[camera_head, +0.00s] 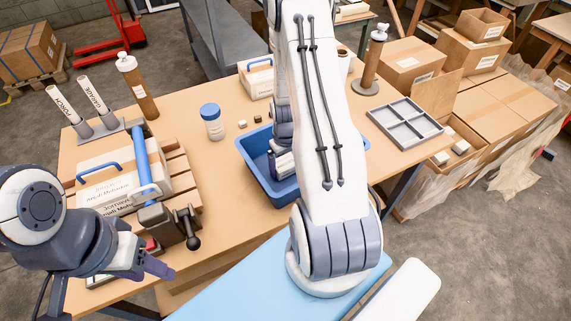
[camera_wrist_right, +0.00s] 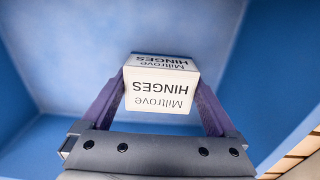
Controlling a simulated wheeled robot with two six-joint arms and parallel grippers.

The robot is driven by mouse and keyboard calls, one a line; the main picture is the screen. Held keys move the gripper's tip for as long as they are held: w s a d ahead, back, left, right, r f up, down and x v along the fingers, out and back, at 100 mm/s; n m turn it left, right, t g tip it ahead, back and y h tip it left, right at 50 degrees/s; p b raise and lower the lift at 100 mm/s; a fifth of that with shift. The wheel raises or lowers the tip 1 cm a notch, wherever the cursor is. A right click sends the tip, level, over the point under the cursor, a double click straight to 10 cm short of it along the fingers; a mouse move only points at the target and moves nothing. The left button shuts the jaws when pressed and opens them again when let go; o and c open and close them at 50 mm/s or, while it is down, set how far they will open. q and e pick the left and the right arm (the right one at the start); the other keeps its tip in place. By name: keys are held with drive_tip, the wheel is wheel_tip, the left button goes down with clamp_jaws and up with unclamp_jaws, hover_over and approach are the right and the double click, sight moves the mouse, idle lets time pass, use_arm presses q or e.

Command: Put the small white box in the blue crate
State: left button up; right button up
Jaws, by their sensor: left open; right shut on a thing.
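The small white box (camera_wrist_right: 160,92), printed "Miltrove HINGES", is between the two purple fingers of my right gripper (camera_wrist_right: 165,98) in the right wrist view. My right gripper is shut on it. Blue walls and a blue floor surround it, so box and gripper are in or just over the blue crate (camera_wrist_right: 265,60). I cannot tell whether the box touches the floor. In the head view the crate (camera_head: 256,168) stands mid-table, partly hidden by my right arm. My left gripper (camera_head: 158,268) is open and empty at the lower left, beside the press.
A screw press with a black knob (camera_head: 193,243) and stacked boxes (camera_head: 108,180) stands left. A blue-capped jar (camera_head: 211,122) is left of the crate. A grey divided tray (camera_head: 405,122) lies right, by a carton with white boxes (camera_head: 461,147). Bare table lies between press and crate.

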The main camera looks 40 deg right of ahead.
sight(285, 163)
drive_tip(key=o, duration=1.3)
drive_tip(key=shift+r, duration=0.4)
wheel_tip(285, 163, up, 12)
drive_tip(key=f+b, duration=0.1)
drive_tip(key=b, duration=0.1)
drive_tip(key=a+r, duration=0.1)
drive_tip(key=a, duration=0.2)
drive_tip(key=a+r+n, duration=0.1)
drive_tip(key=a, duration=0.2)
drive_tip(key=w+a+r+n, duration=0.1)
drive_tip(key=a+r, duration=0.1)
drive_tip(key=a, duration=0.1)
drive_tip(key=shift+a+r, duration=0.1)
drive_tip(key=shift+a, duration=0.25)
drive_tip(key=s+a+r+n, duration=0.1)
drive_tip(key=s+a+r, duration=0.1)
drive_tip(key=a, duration=0.3)
drive_tip(key=s+a+r+n, duration=0.2)
drive_tip(key=a, duration=0.4)
drive_tip(key=s+a+r+n, duration=0.1)
drive_tip(key=s+a, duration=0.2)
drive_tip(key=s, duration=0.1)
drive_tip(key=s+a+r+n, duration=0.1)
drive_tip(key=s+a, duration=0.2)
drive_tip(key=s, duration=0.2)
drive_tip(key=s+a+r+n+y, duration=0.1)
drive_tip(key=s+a, duration=0.3)
drive_tip(key=shift+s+r+n, duration=0.1)
drive_tip(key=shift+s+n, duration=0.15)
drive_tip(key=shift+n, duration=0.15)
